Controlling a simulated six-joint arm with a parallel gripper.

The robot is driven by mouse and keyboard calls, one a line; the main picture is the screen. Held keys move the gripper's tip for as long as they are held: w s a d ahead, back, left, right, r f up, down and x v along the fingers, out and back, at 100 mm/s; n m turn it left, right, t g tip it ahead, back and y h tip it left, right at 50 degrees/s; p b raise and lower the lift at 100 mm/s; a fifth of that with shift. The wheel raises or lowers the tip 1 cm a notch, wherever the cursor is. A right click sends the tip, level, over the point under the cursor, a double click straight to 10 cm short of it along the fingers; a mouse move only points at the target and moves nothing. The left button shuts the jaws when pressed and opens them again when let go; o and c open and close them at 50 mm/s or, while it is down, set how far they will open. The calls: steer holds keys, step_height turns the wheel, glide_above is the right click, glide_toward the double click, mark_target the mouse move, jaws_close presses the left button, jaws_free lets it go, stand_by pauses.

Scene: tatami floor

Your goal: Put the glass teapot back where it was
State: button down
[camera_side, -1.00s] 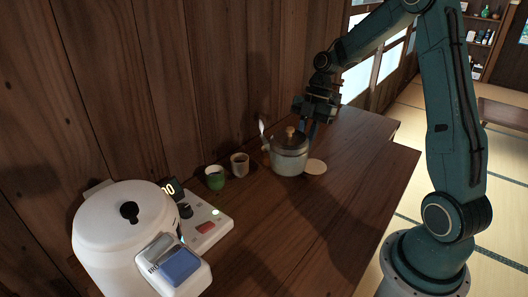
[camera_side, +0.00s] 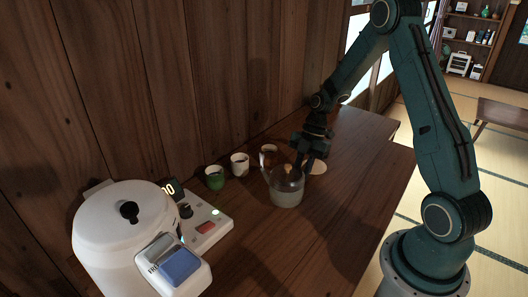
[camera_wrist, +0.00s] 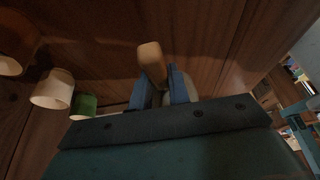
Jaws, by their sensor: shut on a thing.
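The glass teapot (camera_side: 286,193), a rounded clear pot with a wooden knob on top, is on the near-left side of a round pale coaster (camera_side: 316,167) in the side view. My gripper (camera_side: 302,164) is at the pot's back right and is shut on it. I cannot tell whether the pot touches the table. In the wrist view, a pale wooden piece of the pot (camera_wrist: 151,62) shows by the blue fingers of my gripper (camera_wrist: 162,90); the rest of the pot is mostly hidden.
A green cup (camera_side: 215,179), a pale cup (camera_side: 240,165) and a brown vessel (camera_side: 267,157) stand along the wall. A white cooker (camera_side: 120,235) and control panel (camera_side: 206,228) are at the near left. The dark wooden table (camera_side: 350,190) is clear on the right.

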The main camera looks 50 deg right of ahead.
steer(key=shift+f, duration=2)
steer(key=shift+f, duration=0.15)
steer(key=c, duration=1.3)
jaws_free()
steer(key=v, duration=1.2)
